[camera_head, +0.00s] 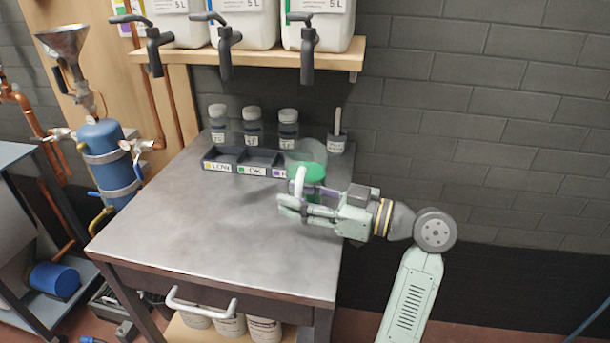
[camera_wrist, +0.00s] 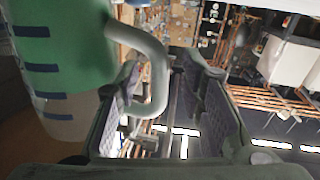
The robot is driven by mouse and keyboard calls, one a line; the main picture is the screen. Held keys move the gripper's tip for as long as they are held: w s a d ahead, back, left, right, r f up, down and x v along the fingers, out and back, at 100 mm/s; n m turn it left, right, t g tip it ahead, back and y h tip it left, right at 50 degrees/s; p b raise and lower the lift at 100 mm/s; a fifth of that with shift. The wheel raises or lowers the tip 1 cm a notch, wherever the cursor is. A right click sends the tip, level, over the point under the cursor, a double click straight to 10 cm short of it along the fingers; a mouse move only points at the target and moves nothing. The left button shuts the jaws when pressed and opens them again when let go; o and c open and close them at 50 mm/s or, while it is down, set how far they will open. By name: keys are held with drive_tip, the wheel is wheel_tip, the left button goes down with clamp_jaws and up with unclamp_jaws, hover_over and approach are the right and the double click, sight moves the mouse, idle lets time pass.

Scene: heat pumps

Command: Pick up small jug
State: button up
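The small jug (camera_head: 308,172) stands near the table's right edge, its green top showing and its lower part mostly hidden behind my gripper. In the wrist view the jug (camera_wrist: 65,45) fills the upper left, green with dark blue marks and a paler part below. Its pale curved handle (camera_wrist: 155,65) reaches in between my fingers, nearer the left one. My gripper (camera_head: 292,203) is at the handle side of the jug. In the wrist view my gripper (camera_wrist: 165,105) has its fingers wide apart; I cannot tell whether the left finger touches the handle.
A dark labelled tray (camera_head: 243,162) lies behind the jug on the metal table (camera_head: 190,240). Several lidded bottles (camera_head: 251,122) and a labelled pot (camera_head: 337,142) stand along the back. Taps (camera_head: 307,50) hang from a shelf above. The table's front left is clear.

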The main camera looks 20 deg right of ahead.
drive_tip(key=shift+w, duration=0.1)
clamp_jaws()
idle(0.4)
idle(0.5)
